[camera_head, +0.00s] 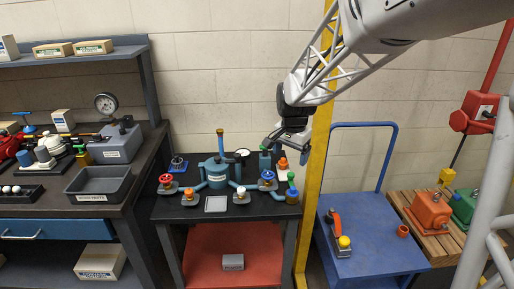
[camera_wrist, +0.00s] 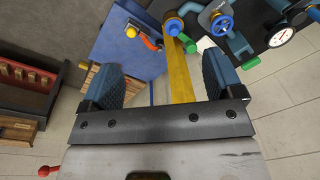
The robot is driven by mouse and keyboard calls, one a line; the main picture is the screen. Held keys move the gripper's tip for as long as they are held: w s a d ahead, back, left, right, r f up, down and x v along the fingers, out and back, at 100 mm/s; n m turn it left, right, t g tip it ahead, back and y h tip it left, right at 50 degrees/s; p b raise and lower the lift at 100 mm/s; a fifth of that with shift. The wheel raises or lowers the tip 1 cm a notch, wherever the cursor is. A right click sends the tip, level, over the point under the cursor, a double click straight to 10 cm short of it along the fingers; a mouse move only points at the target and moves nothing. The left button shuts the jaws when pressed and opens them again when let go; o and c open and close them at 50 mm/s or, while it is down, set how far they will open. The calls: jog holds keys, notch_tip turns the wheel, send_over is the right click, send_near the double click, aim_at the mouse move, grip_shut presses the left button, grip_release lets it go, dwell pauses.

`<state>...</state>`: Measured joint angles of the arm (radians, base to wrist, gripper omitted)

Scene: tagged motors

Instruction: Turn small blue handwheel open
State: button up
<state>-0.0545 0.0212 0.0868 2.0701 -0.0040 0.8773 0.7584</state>
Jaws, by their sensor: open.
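A blue handwheel (camera_head: 267,176) sits on the right side of the teal valve assembly on the dark table. A blue handwheel also shows at the top of the wrist view (camera_wrist: 222,26), beyond my right finger. Another blue handle (camera_head: 178,162) stands at the table's back left, and a blue wheel (camera_head: 22,115) is on the left bench. I cannot tell by size which is the small one. My gripper (camera_head: 274,146) is above the table's back right, apart from the handwheels. In the wrist view its two fingers (camera_wrist: 162,80) are wide apart with nothing between them.
The teal valve body (camera_head: 217,172) carries red, orange, white and green knobs close together. A yellow post (camera_head: 318,150) rises right of the table, near my arm. A blue cart (camera_head: 370,248) stands right of it. A grey tray (camera_head: 98,184) is on the left bench.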

jog(key=w+a+f+m, duration=0.2)
jog(key=w+f, duration=0.4)
jog(key=w, duration=0.3)
jog(key=m+g, duration=0.1)
jog(key=m, duration=0.2)
send_over(269, 174)
notch_tip(269, 174, down, 9)
jog(key=shift+w, duration=0.1)
jog(key=shift+f, duration=0.15)
jog(key=shift+f, duration=3.75)
jog(key=c, duration=0.9)
